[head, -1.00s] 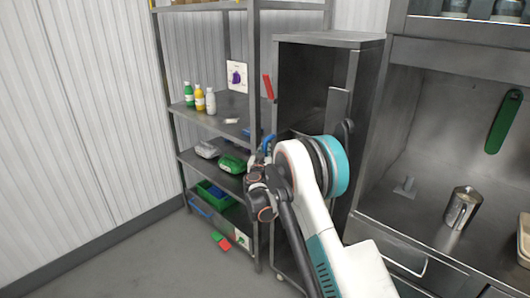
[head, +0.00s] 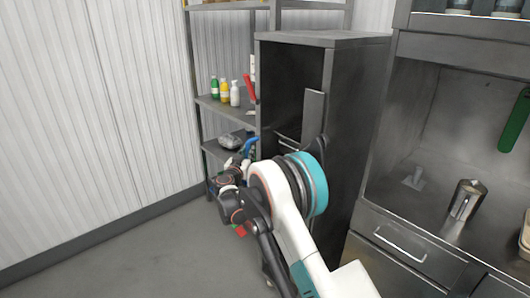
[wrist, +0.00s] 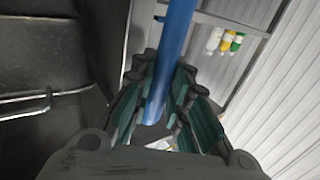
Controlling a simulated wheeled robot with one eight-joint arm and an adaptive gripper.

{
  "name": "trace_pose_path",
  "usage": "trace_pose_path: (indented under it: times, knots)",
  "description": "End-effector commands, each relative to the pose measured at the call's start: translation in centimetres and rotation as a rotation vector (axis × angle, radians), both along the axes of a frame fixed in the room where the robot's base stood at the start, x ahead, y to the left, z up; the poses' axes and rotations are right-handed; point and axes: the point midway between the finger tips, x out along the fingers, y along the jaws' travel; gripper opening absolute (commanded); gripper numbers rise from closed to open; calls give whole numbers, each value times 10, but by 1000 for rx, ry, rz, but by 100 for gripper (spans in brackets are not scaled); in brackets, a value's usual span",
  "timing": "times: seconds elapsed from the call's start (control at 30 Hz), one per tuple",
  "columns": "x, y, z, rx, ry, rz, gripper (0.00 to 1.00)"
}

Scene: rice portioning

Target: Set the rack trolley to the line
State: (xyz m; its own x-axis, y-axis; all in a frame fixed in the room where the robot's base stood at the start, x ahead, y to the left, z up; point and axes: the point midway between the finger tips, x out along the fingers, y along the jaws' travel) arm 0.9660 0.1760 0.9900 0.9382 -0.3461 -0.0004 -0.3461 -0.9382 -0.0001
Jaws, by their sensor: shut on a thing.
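The rack trolley (head: 352,115) is a tall dark grey metal cabinet with an open front, standing upright between the shelf unit and the counter. A blue handle (head: 252,144) sticks out from its front. My gripper (head: 240,165) is shut on this handle, partly hidden behind my arm in the head view. In the wrist view the blue handle (wrist: 178,40) runs down between the fingers of my gripper (wrist: 160,90). My arm covers the lower front of the trolley. I see no floor line in these frames.
A metal shelf unit (head: 208,102) with bottles (head: 225,91) stands behind and left of the trolley. A counter with a drawer (head: 400,243) and a steel jug (head: 465,199) is at the right. A small red item (head: 240,231) shows low by my arm. Grey floor (head: 130,255) at left is clear.

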Motion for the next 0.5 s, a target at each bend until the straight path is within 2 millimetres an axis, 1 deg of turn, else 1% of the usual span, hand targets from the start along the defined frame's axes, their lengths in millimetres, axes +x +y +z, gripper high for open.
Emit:
trace_pose_path:
  times: [0.03, 0.1, 0.27, 0.5]
  knots:
    - [-8, 17, -1, 1, 1, 6, 0]
    - [-17, 34, -1, 1, 1, 6, 0]
    - [-41, 72, -1, 1, 1, 6, 0]
    - [-79, 126, -1, 1, 1, 5, 0]
